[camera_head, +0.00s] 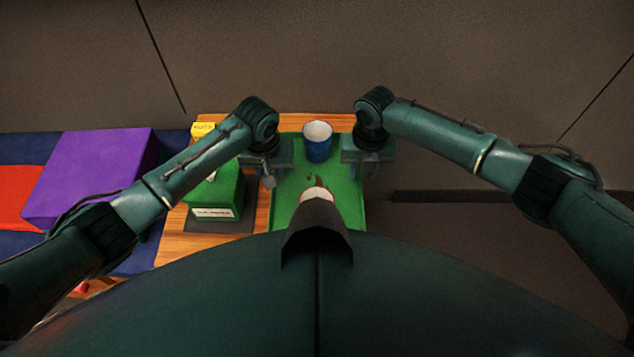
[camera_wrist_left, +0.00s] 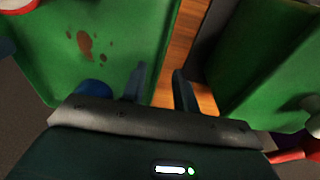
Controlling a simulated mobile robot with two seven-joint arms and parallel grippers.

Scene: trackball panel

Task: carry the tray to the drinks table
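The green tray (camera_head: 290,192) lies over the wooden table (camera_head: 215,244), with brown stains on its floor. A blue cup (camera_head: 318,148) with a pale inside stands at its far end. A whitish round thing (camera_head: 316,194) at its near end is partly hidden by a dark part of my body. My left gripper (camera_wrist_left: 160,88) is open at the tray's edge, one finger over the tray (camera_wrist_left: 110,45) and one outside it. My right gripper (camera_head: 371,172) is at the tray's right edge; its finger gap is unclear. I cannot pick out a separate drinks table.
A green box with a white label (camera_head: 214,198) stands left of the tray on a dark mat, with a yellow item (camera_head: 201,130) behind it. A purple block (camera_head: 90,175) sits farther left on blue and red surfaces. A brown wall rises behind. The floor at right looks clear.

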